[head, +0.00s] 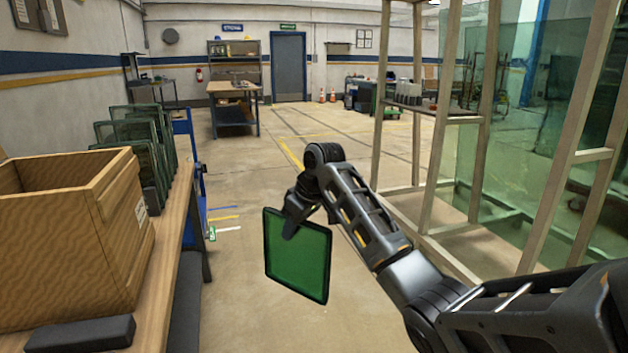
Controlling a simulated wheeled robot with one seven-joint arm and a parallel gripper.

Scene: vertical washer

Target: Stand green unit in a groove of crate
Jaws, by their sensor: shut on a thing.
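A green square glass unit (298,262) with a dark frame hangs in the air over the floor, slightly tilted. My gripper (290,228) is shut on its upper edge, near the middle. The wooden crate (70,235) stands on the bench at the left, well to the left of the unit and apart from it. I see the crate's outer walls and part of its upper inside; its bottom and any grooves are hidden.
The wooden bench (172,262) runs along the left, with several green glass panes (150,140) standing behind the crate. A black block (78,333) lies before the crate. A wooden rack (432,170) with large glass sheets stands right. Floor between is clear.

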